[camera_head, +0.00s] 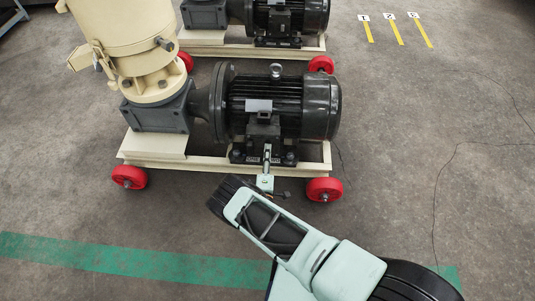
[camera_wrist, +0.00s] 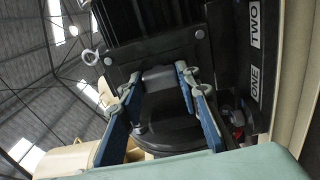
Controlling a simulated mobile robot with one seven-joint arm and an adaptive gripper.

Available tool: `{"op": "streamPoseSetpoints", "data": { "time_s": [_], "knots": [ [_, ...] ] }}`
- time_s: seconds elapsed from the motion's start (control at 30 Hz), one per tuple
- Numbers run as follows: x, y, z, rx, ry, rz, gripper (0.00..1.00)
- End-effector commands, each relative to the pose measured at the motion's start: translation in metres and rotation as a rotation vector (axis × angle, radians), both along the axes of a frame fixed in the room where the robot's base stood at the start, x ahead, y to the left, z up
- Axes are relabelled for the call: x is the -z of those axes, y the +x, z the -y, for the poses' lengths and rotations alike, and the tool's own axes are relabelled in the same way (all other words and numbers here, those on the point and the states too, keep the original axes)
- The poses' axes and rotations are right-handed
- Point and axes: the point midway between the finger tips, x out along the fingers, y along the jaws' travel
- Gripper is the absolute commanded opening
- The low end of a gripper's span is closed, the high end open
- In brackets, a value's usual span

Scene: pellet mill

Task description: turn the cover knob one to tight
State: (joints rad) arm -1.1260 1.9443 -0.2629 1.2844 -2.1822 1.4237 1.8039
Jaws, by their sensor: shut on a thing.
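A dark motor (camera_head: 285,108) lies on a cream wheeled frame in the head view. The labels ONE (camera_wrist: 256,84) and TWO (camera_wrist: 256,24) are at the right of the wrist view. My gripper (camera_wrist: 160,78) has its two blue-padded fingers around a small grey part, seemingly the cover knob (camera_wrist: 158,78), against the motor's dark side. They are shut on it, though its shape and turn angle are unclear. In the head view my gripper (camera_head: 266,163) reaches the motor's near side, and the knob is too small to make out there.
Red wheels (camera_head: 325,189) stand under the frame's corners. A cream mill body (camera_head: 110,30) rises at the left. A second machine (camera_head: 290,18) stands behind. The grey floor (camera_head: 430,110) at the right is open, with yellow strips (camera_head: 396,32) farther back.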

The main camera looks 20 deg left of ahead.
Motion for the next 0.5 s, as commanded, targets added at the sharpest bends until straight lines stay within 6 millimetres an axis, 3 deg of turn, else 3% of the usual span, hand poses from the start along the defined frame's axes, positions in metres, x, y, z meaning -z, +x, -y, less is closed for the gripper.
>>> {"op": "streamPoseSetpoints", "data": {
  "time_s": [0.27, 0.3, 0.43, 0.5],
  "knots": [
    [-0.0003, 0.0002, -0.0007, 0.000, 0.005, 0.000, 0.06],
    [-0.0003, 0.0002, -0.0007, 0.000, 0.005, 0.000, 0.32],
    [-0.0002, 0.0002, -0.0006, 0.000, 0.004, -0.001, 0.47],
    [-0.0002, 0.0002, -0.0005, 0.000, 0.003, -0.001, 0.48]
  ]
}}
